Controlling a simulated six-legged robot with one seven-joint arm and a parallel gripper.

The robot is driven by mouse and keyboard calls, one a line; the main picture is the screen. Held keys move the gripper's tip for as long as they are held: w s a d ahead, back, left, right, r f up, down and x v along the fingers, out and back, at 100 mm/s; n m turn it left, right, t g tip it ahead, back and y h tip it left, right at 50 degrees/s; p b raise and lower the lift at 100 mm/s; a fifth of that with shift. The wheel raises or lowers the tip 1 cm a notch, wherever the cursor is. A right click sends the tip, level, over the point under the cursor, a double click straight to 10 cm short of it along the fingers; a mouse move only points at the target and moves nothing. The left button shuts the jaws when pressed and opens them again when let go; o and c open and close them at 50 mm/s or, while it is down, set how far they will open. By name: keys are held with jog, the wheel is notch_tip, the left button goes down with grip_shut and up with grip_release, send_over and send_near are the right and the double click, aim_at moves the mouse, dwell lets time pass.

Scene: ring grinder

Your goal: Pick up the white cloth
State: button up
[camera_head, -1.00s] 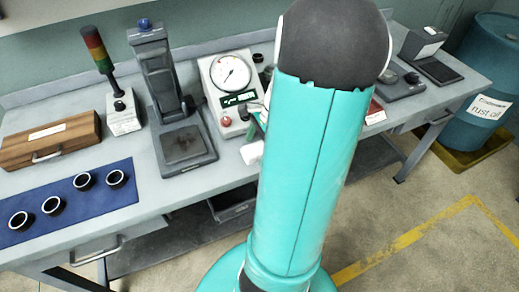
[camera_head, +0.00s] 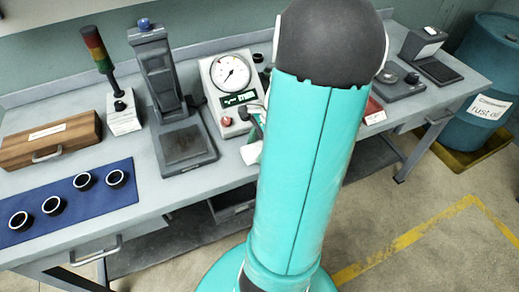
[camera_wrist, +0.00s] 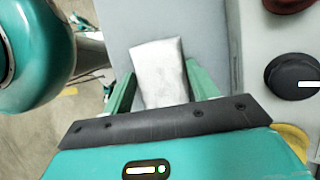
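The white cloth (camera_wrist: 160,72) is a small folded rectangle on the grey bench top in the wrist view. In the head view the cloth (camera_head: 250,153) shows at the bench's front edge, partly hidden by my arm. My gripper (camera_wrist: 160,69) is open, with one green finger on each side of the cloth. The fingertips are close to its side edges; I cannot tell whether they touch it. In the head view my gripper is mostly hidden behind my teal arm.
A gauge unit (camera_head: 232,73) with a red knob stands just behind the cloth. Left of it are a press-like stand (camera_head: 160,65), a signal tower (camera_head: 97,48), a wooden box (camera_head: 48,142) and a blue mat (camera_head: 118,196) with several rings. A blue barrel (camera_head: 481,75) stands right.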

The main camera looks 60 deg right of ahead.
aim_at(252, 150)
jog(key=shift+c, duration=0.5)
jog(key=shift+r, duration=0.15)
jog(key=shift+r, duration=0.15)
notch_tip(252, 150, up, 3)
jog(key=shift+f, duration=0.15)
jog(key=s+a+r, duration=1)
jog(key=shift+r, duration=0.15)
